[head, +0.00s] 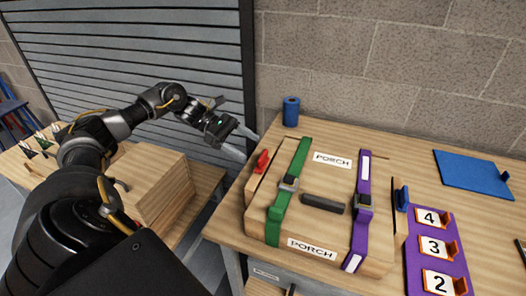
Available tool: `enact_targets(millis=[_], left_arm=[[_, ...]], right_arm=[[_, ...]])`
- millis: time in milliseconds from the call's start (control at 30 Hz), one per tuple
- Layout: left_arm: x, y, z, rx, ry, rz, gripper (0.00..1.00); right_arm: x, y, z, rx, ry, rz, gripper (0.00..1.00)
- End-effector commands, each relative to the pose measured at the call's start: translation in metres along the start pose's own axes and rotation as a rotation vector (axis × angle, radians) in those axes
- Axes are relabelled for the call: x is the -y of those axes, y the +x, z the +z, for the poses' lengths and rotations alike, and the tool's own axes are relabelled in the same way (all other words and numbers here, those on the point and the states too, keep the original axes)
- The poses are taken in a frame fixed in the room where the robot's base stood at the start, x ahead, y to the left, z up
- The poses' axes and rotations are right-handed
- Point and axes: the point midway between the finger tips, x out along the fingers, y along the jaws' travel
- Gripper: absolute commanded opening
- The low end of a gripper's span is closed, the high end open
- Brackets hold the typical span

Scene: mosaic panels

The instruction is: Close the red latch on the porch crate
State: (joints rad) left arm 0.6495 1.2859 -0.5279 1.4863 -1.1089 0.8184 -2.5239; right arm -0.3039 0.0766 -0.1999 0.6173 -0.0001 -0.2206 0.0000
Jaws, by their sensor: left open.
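The porch crate (323,185) is a wooden box with two white PORCH labels, standing on the workbench. A green strap and a purple strap with buckles run over it. The red latch (262,162) is at the crate's left side and sticks up at a slant; I cannot tell how it meets its catch. My left gripper (247,143) is open and empty, with its fingers apart. In the picture its fingertips are just above and left of the red latch, seemingly without touching it. My right gripper is not in view.
A blue latch (402,198) sits at the crate's right side. A blue spool (291,111) stands behind the crate. A purple board (436,255) with numbered tags and a blue panel (473,171) lie at right. A wooden box (152,187) stands at left.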

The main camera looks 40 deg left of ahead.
Motion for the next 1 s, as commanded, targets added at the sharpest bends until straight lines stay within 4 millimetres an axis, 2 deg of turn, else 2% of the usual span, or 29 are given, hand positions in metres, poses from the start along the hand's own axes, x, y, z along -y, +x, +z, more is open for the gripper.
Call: enact_targets(millis=[33,100,300,400,767,1000], left_arm=[[0.002,0.009,0.005,0.002,-0.003,-0.005,0.78],[0.001,0.022,0.005,0.004,-0.003,-0.002,0.78],[0.001,0.051,0.003,0.002,-0.004,0.002,0.78],[0.001,0.060,0.002,0.001,-0.003,0.003,0.78],[0.001,0.066,-0.001,0.000,-0.002,0.005,0.78],[0.001,0.065,-0.001,0.000,-0.003,0.005,0.49]], right_arm=[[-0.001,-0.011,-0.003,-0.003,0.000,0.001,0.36],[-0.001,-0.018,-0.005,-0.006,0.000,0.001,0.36],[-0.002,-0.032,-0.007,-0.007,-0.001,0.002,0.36],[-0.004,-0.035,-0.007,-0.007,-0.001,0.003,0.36],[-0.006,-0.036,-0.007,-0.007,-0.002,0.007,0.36],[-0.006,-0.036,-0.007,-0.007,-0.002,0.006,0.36]])
